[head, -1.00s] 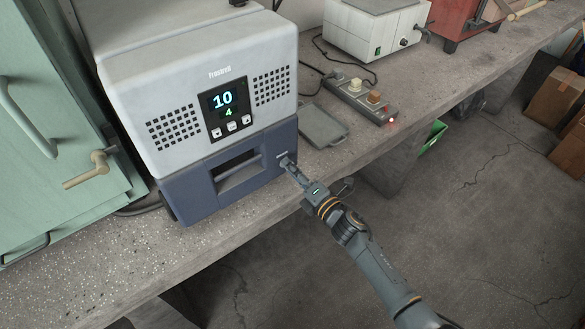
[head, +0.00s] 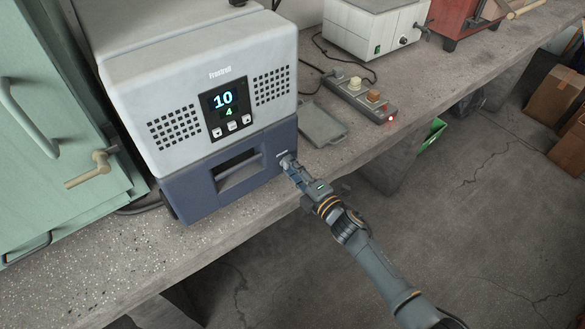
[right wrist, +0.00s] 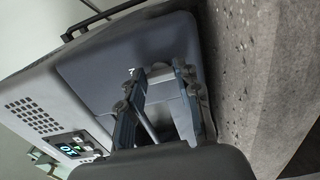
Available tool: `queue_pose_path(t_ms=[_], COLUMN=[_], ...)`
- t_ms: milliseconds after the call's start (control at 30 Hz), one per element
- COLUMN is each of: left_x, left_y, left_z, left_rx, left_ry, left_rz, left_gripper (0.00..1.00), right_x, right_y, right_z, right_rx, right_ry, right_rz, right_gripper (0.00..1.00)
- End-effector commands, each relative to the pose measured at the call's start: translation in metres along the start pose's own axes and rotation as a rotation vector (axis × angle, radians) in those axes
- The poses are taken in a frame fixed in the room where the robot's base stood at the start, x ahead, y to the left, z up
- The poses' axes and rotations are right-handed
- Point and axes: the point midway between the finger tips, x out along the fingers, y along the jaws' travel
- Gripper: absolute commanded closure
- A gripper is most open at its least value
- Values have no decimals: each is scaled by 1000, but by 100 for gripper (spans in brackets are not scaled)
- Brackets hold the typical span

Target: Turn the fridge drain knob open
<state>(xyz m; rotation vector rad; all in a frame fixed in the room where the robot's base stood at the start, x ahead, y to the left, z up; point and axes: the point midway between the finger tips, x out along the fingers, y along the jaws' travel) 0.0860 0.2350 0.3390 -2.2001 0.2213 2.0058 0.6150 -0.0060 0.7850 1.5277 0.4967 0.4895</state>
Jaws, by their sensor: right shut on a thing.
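The fridge (head: 180,80) is a pale grey box with a lit display and a dark blue lower section (head: 180,195). My right gripper (head: 287,163) is at the right end of the blue front, where the drain knob sits. In the right wrist view the gripper (right wrist: 158,75) has its fingers up against the blue front (right wrist: 90,65), shut on the drain knob. The knob is mostly hidden between the fingers, so its angle cannot be made out. My left gripper is not in view.
A grey tray (head: 323,124) and a power strip (head: 360,97) with a red light lie right of the fridge. The concrete bench (head: 110,270) is clear in front.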

Motion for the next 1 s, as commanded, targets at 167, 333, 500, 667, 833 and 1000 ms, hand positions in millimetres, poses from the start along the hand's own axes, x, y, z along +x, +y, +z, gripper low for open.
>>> queue_pose_path(t_ms=[167, 333, 500, 667, 833, 1000], left_x=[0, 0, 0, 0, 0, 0], left_y=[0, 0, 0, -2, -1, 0], left_z=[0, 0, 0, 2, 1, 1], left_rx=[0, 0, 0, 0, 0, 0], left_ry=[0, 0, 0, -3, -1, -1], left_rz=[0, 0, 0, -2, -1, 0], left_gripper=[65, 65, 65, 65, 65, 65], right_x=[-1, -1, 0, -4, -28, -66], right_y=[-2, -1, -1, -1, -2, -2], right_z=[0, 0, 0, 0, 0, 0], right_rx=[3, 2, 1, 0, 0, 1], right_ry=[-1, -1, -1, -1, 0, -1], right_rz=[-3, -2, -1, -1, -3, -4], right_gripper=[98, 43, 43, 43, 43, 43])
